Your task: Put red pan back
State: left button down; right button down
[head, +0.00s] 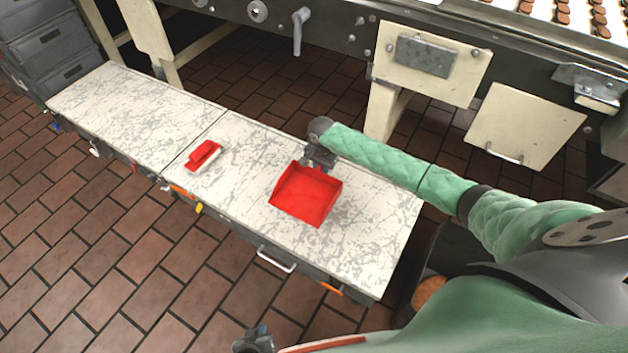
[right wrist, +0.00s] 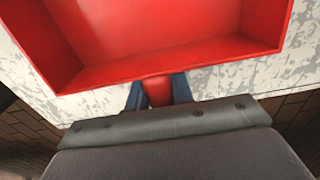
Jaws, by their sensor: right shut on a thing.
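The red pan (head: 306,196) is a square dustpan-like scoop on the worn white tabletop (head: 240,235), right of its middle. My right gripper (head: 319,156) reaches in from the right and is shut on the pan's handle at the pan's far side. In the right wrist view, the short red handle (right wrist: 158,92) sits between the two dark fingers, with the red pan (right wrist: 160,30) beyond it. I cannot tell whether the pan touches the tabletop. Part of my left gripper (head: 254,341) shows at the bottom edge; its fingers are not clear.
A red brush-like block (head: 203,155) lies on the table left of the pan. Grey crates (head: 50,50) stand at the top left. The tabletop's left part is clear.

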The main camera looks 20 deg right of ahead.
aim_at(314, 179)
jog(key=shift+w+a+f, duration=0.25)
jog(key=shift+a+f, duration=0.1)
jog(key=shift+a, duration=0.15)
jog(key=shift+w+a+f, duration=0.25)
jog(key=shift+a+f, duration=0.1)
jog(key=shift+a, duration=0.15)
jog(key=shift+f+b, duration=0.45)
jog(key=shift+f, duration=1.5)
jog(key=shift+a+f, duration=0.1)
jog(key=c, duration=1.2)
grip_release()
